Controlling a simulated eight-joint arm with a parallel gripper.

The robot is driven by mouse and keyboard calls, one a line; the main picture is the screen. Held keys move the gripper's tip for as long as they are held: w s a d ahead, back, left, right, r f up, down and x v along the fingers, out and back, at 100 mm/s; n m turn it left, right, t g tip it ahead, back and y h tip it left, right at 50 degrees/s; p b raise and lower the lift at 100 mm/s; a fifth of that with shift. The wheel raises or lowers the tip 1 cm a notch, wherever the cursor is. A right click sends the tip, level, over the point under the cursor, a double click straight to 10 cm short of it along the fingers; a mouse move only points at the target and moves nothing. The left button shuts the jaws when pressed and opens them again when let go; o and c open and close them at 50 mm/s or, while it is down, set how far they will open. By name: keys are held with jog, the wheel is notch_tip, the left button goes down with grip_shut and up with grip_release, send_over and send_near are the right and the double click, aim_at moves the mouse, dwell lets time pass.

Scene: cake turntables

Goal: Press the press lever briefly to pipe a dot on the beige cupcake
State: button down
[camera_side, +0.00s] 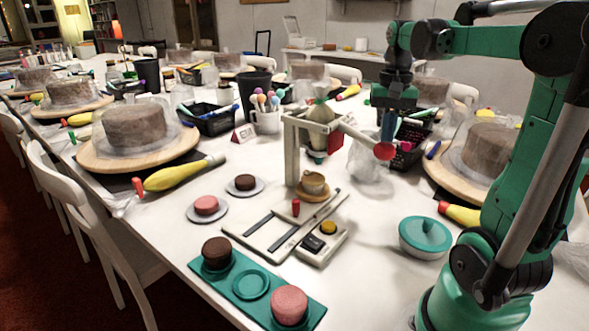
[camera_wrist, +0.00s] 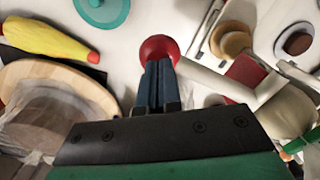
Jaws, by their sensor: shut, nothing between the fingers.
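The press lever is a pale bar (camera_side: 357,135) ending in a red ball (camera_side: 383,151). It slopes down to the right from the press frame (camera_side: 291,150). The red ball also shows in the wrist view (camera_wrist: 158,47). The beige cupcake (camera_side: 313,182) sits on a tan round stand below the piping bag; it shows in the wrist view (camera_wrist: 231,42) too. My gripper (camera_side: 387,138) is shut and empty, pointing down, with its fingertips right at the red ball. I cannot tell whether they touch it. I see no clear dot on the cupcake.
A control box (camera_side: 322,243) with a yellow button stands in front of the press. A teal tray (camera_side: 247,311) holds a brown and a pink cake. A teal lidded bowl (camera_side: 425,238) is at the right. A clear bag (camera_side: 371,165) lies behind the lever.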

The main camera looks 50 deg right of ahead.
aim_at(385, 149)
jog(key=shift+f, duration=2.05)
notch_tip(385, 149, up, 9)
jog(key=shift+r, duration=0.1)
dwell(0.4)
